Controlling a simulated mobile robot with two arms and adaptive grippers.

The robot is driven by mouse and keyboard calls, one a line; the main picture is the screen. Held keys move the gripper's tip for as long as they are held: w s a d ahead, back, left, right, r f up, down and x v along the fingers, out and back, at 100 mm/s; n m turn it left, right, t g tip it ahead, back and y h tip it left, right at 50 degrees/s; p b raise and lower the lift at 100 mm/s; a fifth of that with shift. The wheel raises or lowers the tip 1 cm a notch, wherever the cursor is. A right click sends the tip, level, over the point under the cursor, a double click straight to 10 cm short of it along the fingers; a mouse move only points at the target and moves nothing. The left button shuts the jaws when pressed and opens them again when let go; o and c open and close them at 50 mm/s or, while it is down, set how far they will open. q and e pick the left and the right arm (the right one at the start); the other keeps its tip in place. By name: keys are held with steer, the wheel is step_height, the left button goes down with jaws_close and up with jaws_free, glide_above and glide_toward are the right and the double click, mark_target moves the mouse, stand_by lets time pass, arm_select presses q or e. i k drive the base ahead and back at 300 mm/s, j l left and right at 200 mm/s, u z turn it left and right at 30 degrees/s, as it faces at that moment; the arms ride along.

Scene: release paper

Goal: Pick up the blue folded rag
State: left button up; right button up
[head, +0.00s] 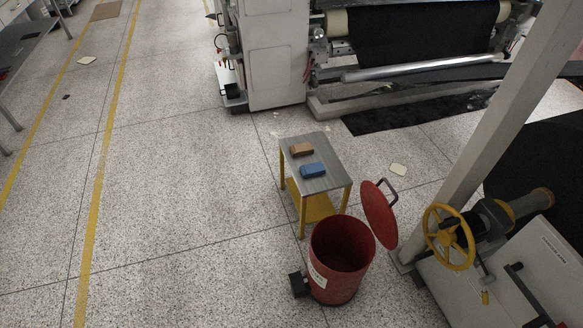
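The blue folded rag (313,170) lies on the grey top of a small table with yellow legs (330,182). A brown folded rag (301,149) lies on the same tabletop, just behind the blue one and slightly left, with a narrow gap between them. Neither of my grippers shows in the head view, and nothing touches the blue rag.
A red bin (342,262) with its round lid (379,215) raised stands in front of the table. A machine with a yellow handwheel (449,237) is at the right. A large roll machine (272,55) stands behind.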

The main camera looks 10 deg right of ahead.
mark_target(308, 170)
steer(key=i+j, duration=0.15)
steer(key=j, duration=0.2)
steer(key=i+j+z, duration=0.15)
steer(key=j, duration=0.15)
steer(key=i+j, duration=0.15)
steer(key=j, duration=0.2)
steer(key=i+j+z, duration=0.15)
steer(key=j, duration=0.2)
steer(key=i+j, duration=0.1)
steer(key=j, duration=0.25)
steer(key=z, duration=0.05)
